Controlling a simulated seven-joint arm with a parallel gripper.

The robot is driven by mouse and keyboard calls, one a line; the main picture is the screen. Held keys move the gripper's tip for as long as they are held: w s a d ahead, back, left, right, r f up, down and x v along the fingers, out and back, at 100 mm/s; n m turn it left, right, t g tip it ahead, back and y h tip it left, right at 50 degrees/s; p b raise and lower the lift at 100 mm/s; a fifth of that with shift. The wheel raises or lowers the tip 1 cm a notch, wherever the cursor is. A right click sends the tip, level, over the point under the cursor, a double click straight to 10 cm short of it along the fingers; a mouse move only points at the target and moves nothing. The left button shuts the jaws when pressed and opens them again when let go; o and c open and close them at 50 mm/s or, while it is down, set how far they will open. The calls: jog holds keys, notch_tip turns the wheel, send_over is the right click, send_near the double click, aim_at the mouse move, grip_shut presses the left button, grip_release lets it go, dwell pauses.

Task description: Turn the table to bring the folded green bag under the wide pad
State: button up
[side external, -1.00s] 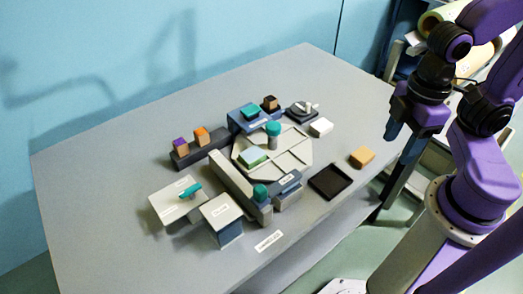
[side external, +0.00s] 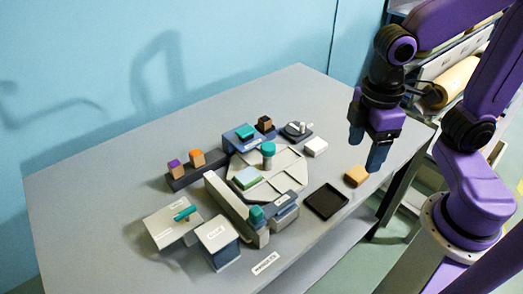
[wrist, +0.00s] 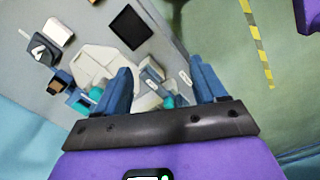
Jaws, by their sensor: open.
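The pale eight-sided turntable (side external: 287,183) lies flat in the middle of the grey table, with raised ribs dividing its top. A teal-capped post (side external: 268,151) stands at the turntable. I cannot tell for sure which part is the wide pad. My gripper (side external: 366,152) is open and empty, in the air to the right of the turntable, fingers pointing down. In the wrist view the turntable (wrist: 92,62) shows beyond the left finger; the bag is not clear there.
A black tray (side external: 326,201), an orange-tan block (side external: 356,175) and a white block (side external: 315,147) lie right of the turntable. A dark rack (side external: 190,177) holds purple-topped and orange-topped blocks. A second teal knob (side external: 256,214) tops the beam's near end. The table's left side is bare.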

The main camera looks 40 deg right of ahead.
jog(key=w+a+r+m+g+h, duration=0.1)
jog(key=w+a, duration=0.3)
jog(key=w, duration=0.5)
jog(key=w+a+r+h, duration=0.1)
jog(key=w+a, duration=0.2)
jog(key=w, duration=0.5)
jog(key=m+g, duration=0.2)
send_over(268, 146)
jog(key=w+a, duration=0.5)
notch_tip(268, 146, down, 3)
jog(key=shift+h, duration=0.4)
jog(key=x, duration=1.6)
jog(key=shift+s+d+f, duration=0.15)
jog(key=shift+s+f, duration=0.05)
jog(key=shift+s, duration=0.05)
jog(key=shift+c, duration=0.4)
grip_shut()
